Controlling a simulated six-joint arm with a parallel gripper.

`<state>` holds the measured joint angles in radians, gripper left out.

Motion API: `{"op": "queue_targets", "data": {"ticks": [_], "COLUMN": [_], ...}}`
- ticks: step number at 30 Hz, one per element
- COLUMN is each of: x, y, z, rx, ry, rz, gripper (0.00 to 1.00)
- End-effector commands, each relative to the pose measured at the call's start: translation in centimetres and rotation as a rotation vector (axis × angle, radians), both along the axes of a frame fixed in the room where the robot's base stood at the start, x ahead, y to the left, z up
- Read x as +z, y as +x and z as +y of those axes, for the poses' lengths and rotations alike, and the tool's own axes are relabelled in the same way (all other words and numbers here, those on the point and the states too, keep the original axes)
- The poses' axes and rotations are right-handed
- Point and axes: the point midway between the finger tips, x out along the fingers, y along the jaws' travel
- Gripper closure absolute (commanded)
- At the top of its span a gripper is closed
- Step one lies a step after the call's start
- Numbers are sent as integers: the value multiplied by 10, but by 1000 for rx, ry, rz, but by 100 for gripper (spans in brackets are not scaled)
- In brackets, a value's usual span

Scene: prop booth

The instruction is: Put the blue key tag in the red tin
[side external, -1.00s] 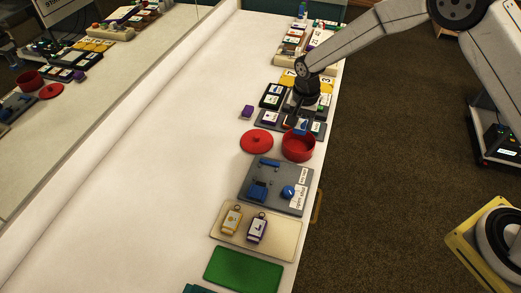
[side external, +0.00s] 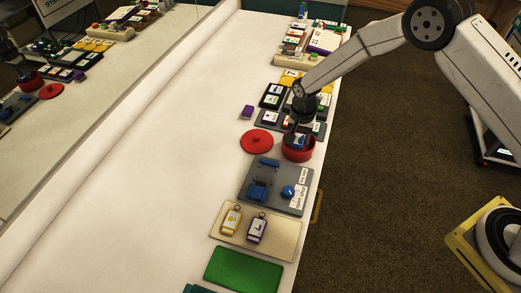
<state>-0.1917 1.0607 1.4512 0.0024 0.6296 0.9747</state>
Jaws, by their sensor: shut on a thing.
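The red tin (side external: 298,153) stands open near the right edge of the table. My gripper (side external: 300,137) points down over the tin's mouth, with its fingertips at about the rim. It is shut on the blue key tag (side external: 299,143), which shows as a small blue and white piece at the tin's opening. I cannot tell whether the tag touches the tin. The round red lid (side external: 256,141) lies flat on the table, left of the tin.
A grey board (side external: 262,206) with a blue latch and knob lies in front of the tin. A beige tray (side external: 281,240) holds yellow and purple tags. A purple block (side external: 247,112) and dark tag trays (side external: 269,117) lie behind. The table's left side is clear.

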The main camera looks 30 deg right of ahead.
Motion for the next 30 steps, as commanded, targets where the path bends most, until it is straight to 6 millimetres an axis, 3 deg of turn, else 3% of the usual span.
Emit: {"op": "queue_targets", "data": {"ticks": [15, 30], "x": [-32, -35], "y": [0, 0], "z": [0, 0], "rx": [0, 0], "ry": [0, 0], "rz": [0, 0], "gripper": [100, 100]}}
